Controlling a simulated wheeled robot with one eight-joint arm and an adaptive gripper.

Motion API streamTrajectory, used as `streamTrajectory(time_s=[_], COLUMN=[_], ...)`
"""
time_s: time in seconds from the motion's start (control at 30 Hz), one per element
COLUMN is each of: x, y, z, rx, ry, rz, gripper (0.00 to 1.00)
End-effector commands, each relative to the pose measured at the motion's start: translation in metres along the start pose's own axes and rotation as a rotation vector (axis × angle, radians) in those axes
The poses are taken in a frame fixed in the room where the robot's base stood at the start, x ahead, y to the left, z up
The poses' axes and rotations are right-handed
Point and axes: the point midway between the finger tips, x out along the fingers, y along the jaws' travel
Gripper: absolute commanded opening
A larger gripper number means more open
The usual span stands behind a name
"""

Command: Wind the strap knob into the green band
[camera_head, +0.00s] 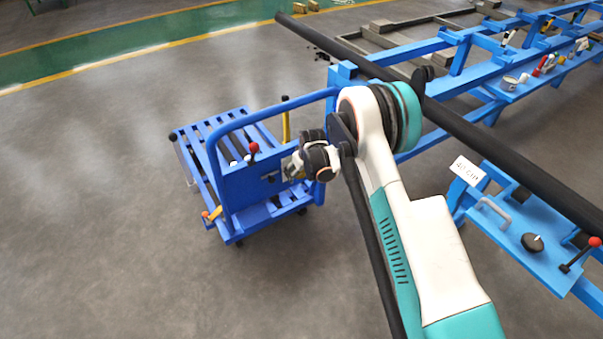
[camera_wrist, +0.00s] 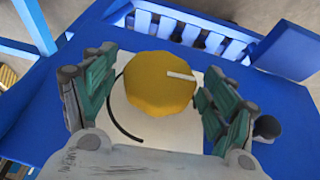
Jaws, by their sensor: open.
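The strap knob (camera_wrist: 158,88) is yellow and many-sided, with a white pointer mark (camera_wrist: 181,76) directed to the right. It sits on a white plate (camera_wrist: 180,132) on a blue panel. A black arc (camera_wrist: 118,118) shows on the plate left of and below the knob. I see no green band on the plate; my fingers cover parts of its sides. My gripper (camera_wrist: 160,92) is open, one teal finger on each side of the knob, with gaps showing. In the head view my gripper (camera_head: 290,166) is at the blue cart's panel, and the knob is hidden there.
The blue cart (camera_head: 213,127) has a slatted deck, a red-topped lever (camera_head: 253,148) and a yellow post (camera_head: 286,125). A dark round part (camera_wrist: 267,127) is right of my right finger. A long black pipe (camera_head: 500,165) lies across blue racks. Floor left of the cart is clear.

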Motion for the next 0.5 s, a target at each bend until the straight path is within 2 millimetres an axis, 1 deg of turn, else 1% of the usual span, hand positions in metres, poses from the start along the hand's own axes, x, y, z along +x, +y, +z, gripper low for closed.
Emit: streamTrajectory(time_s=[0.3,0.37,0.4,0.5], x=[0.0021,0.0021,0.0021,0.0020], y=[-0.0001,-0.0001,-0.0001,0.0000], z=[-0.0002,-0.0002,-0.0002,-0.0002], rx=[0.000,0.000,0.000,0.000], ry=[0.000,0.000,0.000,0.000], rz=[0.000,0.000,0.000,0.000], gripper=[0.79,0.65,0.56,0.34])
